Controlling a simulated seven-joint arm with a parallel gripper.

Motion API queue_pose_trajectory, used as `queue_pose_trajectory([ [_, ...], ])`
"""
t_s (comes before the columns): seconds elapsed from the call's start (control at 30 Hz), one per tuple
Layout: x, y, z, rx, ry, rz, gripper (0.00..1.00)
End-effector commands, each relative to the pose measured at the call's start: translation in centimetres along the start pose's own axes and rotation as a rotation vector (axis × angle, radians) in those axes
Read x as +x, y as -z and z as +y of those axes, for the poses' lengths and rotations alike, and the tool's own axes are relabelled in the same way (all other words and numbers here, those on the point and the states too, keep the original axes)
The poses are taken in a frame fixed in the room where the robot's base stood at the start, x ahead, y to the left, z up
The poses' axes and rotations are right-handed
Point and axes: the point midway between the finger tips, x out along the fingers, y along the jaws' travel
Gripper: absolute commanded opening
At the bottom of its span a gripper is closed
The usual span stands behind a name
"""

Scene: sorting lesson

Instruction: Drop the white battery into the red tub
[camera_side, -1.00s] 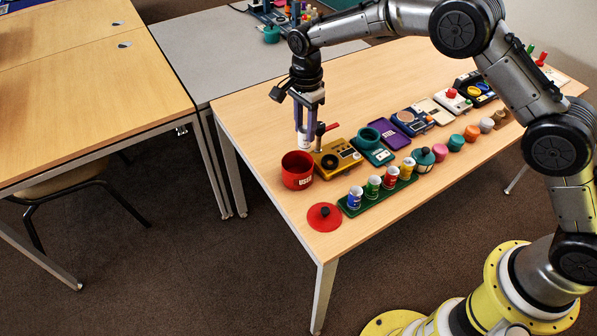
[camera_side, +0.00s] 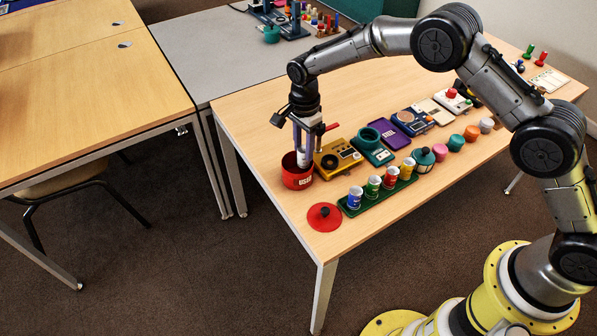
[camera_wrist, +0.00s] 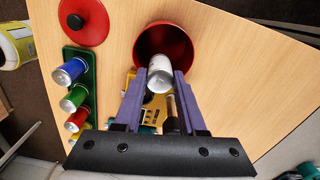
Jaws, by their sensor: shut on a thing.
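The white battery (camera_side: 302,158) is upright between the fingers of my gripper (camera_side: 304,130). Its lower end is at the mouth of the red tub (camera_side: 297,179), partly behind the rim. In the wrist view the white battery (camera_wrist: 161,72) is held at the fingertips of my gripper (camera_wrist: 160,85), over the near part of the red tub's (camera_wrist: 163,35) opening. The fingers are shut on the battery. I cannot tell how far its hidden end is below the rim.
A red lid (camera_side: 325,216) lies in front of the tub. A green tray (camera_side: 378,192) with blue, green, red and yellow batteries stands to the right. A yellow device (camera_side: 337,160) with a red lever is close beside the tub. The table left of the tub is clear.

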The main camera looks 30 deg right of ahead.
Motion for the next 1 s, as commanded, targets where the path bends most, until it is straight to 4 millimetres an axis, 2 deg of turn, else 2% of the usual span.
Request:
queue_pose_trajectory([
  [0.03, -0.1, 0.0, 0.0, 0.000, 0.001, 0.000, 0.00],
  [0.07, -0.1, 0.0, 0.0, 0.000, 0.001, 0.000, 0.43],
  [0.23, -0.1, 0.0, 0.0, 0.000, 0.001, 0.000, 0.74],
  [0.53, -0.1, 0.0, 0.0, 0.000, -0.001, 0.000, 0.75],
  [0.67, -0.9, 0.0, -0.1, 0.000, 0.002, 0.000, 0.75],
  [0.77, -2.4, 0.0, -0.1, 0.000, 0.004, -0.001, 0.75],
  [1.0, -7.7, 0.0, -0.1, 0.000, 0.006, -0.001, 0.75],
])
